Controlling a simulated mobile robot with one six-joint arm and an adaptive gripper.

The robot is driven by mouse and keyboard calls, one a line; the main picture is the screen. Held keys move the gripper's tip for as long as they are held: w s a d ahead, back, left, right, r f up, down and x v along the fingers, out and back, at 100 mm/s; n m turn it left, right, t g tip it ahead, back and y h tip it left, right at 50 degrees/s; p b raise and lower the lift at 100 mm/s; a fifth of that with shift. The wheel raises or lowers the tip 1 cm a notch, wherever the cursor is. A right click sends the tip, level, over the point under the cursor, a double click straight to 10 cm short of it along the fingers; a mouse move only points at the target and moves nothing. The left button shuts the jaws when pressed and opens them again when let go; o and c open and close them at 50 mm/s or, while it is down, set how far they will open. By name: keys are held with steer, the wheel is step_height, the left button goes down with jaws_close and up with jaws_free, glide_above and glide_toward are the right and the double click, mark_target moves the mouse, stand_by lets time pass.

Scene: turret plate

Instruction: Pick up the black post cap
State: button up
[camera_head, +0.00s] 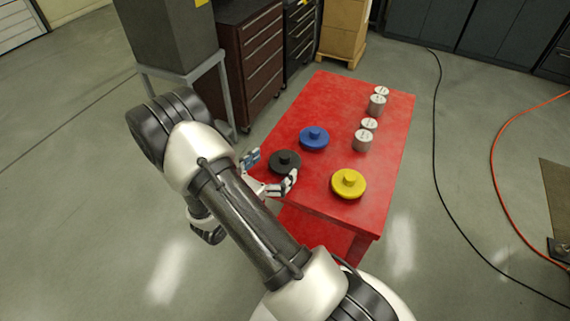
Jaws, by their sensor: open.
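The black post cap (284,160) is a round disc with a small raised knob, near the left edge of the red table (325,95). My gripper (272,170) is open at that edge, with one finger on the far left side of the black cap and the other on its near right side. The cap appears between the fingers; I cannot tell whether they touch it. My arm hides part of the gripper and the table's near left edge.
A blue cap (314,138) lies just beyond the black one, and a yellow cap (348,183) lies to the right. Several grey cylinders (363,141) stand along the table's right side. A dark red drawer cabinet (250,60) stands behind left. The table's far left is clear.

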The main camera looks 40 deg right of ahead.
mark_target(281, 160)
steer(key=x, duration=0.1)
steer(key=b+x, duration=0.1)
steer(key=x, duration=0.3)
steer(key=shift+f, duration=0.25)
steer(key=c, duration=1.2)
